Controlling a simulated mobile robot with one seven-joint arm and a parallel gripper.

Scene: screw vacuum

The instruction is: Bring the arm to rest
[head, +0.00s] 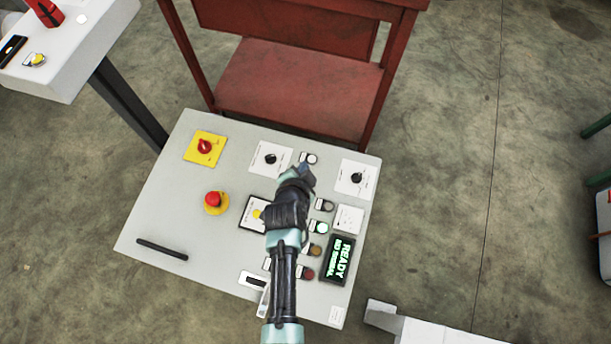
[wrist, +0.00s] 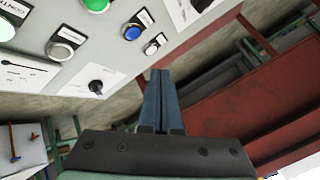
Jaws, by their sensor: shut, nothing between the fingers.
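My gripper (head: 306,177) is over the upper right part of a light grey control panel (head: 160,215) in the head view. In the wrist view my gripper (wrist: 162,75) shows as two dark blue fingers together, with nothing between them. The fingertips point past the panel's edge there and appear apart from its controls. My forearm and wrist hide part of the panel's middle in the head view.
The panel carries a red emergency button (head: 213,199), a red rotary switch on yellow (head: 205,146), black knobs (head: 356,178) and a lit display (head: 340,260). A red metal bench (head: 300,90) stands beyond it. Concrete floor at right is largely clear.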

